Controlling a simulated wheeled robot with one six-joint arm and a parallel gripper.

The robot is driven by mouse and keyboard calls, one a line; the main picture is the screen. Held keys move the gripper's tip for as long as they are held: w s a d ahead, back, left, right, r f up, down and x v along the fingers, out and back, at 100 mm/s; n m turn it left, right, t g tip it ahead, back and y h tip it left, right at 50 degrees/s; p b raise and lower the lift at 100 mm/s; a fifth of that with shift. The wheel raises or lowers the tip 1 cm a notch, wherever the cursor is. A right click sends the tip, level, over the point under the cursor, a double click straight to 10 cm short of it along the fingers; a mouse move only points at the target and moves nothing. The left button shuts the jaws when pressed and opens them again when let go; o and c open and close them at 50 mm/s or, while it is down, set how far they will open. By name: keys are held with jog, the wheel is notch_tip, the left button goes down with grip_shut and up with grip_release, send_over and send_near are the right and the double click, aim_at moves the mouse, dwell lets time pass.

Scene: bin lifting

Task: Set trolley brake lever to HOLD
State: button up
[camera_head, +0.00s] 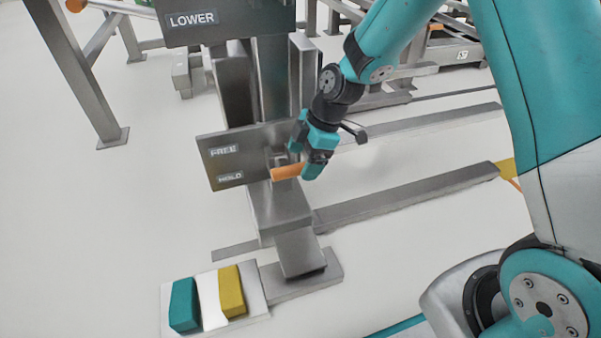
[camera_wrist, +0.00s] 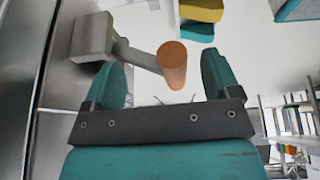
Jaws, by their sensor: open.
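The brake lever's orange handle (camera_head: 287,172) sticks out to the right from a grey plate (camera_head: 209,167) on the metal post. The plate carries a FREE label (camera_head: 224,151) above and a HOLD label (camera_head: 230,177) below. The handle is at about the height of the HOLD label. My gripper (camera_head: 305,155) is at the right end of the handle. In the wrist view the orange handle end (camera_wrist: 172,65) lies between my two open teal fingers (camera_wrist: 165,80), nearer the right one. A grey lever arm joins it to a block (camera_wrist: 92,37). I cannot tell whether a finger touches the handle.
A LOWER sign (camera_head: 191,20) is on a box above the plate. A teal block (camera_head: 183,305) and a yellow block (camera_head: 232,291) sit on a white base at the post's foot. Metal floor rails (camera_head: 410,195) run right. Open floor lies left.

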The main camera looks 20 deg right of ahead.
jog(key=shift+b+x, duration=0.3)
jog(key=shift+x, duration=0.75)
jog(key=c, duration=1.2)
jog(key=shift+c, duration=0.2)
